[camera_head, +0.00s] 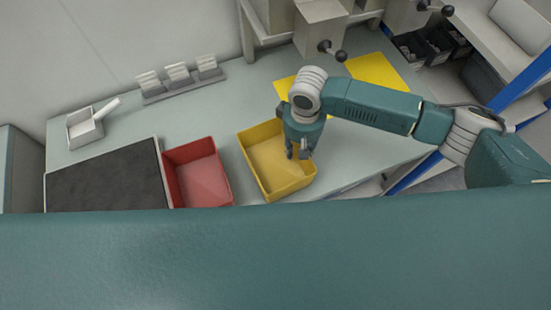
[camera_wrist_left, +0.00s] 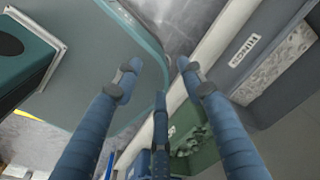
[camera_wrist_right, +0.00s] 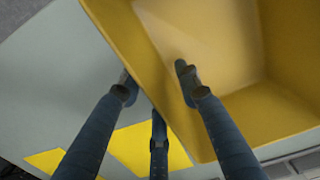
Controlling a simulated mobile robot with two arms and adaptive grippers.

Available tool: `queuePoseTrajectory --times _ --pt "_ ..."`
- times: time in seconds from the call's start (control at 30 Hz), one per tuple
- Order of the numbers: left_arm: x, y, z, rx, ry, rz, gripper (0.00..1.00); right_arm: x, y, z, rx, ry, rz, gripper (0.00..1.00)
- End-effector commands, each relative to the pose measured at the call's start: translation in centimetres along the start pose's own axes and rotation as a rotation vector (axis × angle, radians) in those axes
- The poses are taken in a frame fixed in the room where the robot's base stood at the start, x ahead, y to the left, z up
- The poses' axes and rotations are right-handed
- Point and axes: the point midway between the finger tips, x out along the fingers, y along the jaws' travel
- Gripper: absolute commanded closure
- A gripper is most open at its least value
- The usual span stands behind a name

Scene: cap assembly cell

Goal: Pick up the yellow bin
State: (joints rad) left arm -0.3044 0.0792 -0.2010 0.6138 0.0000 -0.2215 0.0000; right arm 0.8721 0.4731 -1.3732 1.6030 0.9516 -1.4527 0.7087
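The yellow bin (camera_head: 288,188) stands upright on the grey-green table, and its inside looks empty. My right gripper (camera_head: 298,153) is at the bin's right side, pointing down. In the right wrist view the yellow bin (camera_wrist_right: 235,25) fills the upper right. There my right gripper (camera_wrist_right: 155,78) is open, with one finger outside the bin's wall and the other inside it. I cannot tell whether either finger touches the wall. My left gripper (camera_wrist_left: 158,68) shows only in the left wrist view, open and empty, away from the bin.
A red bin (camera_head: 197,178) stands left of the yellow one, beside a dark mat (camera_head: 105,182). Yellow sheets (camera_head: 377,70) lie at the back right. A grey holder (camera_head: 180,85) and a small white tray (camera_head: 85,128) are at the back left. My teal body part covers the bottom.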

Motion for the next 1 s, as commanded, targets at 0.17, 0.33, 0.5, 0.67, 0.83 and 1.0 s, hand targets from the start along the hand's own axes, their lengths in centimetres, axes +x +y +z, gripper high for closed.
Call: queuePoseTrajectory --times 0.17,0.33,0.5,0.67,0.83,1.0 --pt "-0.2 -0.2 -2.1 0.000 0.032 -0.003 0.60 1.4 0.0 0.0 0.000 0.000 0.001 0.67" --pt "-0.2 -0.2 -1.9 0.000 0.028 -0.002 0.60 1.4 0.0 0.0 -0.001 0.001 0.001 0.67" --pt "-0.2 -0.1 -1.0 0.000 0.015 -0.001 0.60 1.4 0.0 0.0 0.000 0.001 0.001 0.93" --pt "-0.1 -0.1 -0.5 -0.001 0.008 -0.001 0.60 1.4 0.0 0.0 0.000 0.001 0.001 1.00" --pt "-0.1 -0.1 -0.5 -0.001 0.007 -0.001 0.60 1.5 0.1 0.0 0.000 0.000 0.003 1.00" --pt "-0.1 -0.1 -0.5 -0.001 0.008 -0.001 0.60 1.5 0.1 0.1 0.000 -0.001 0.004 1.00"
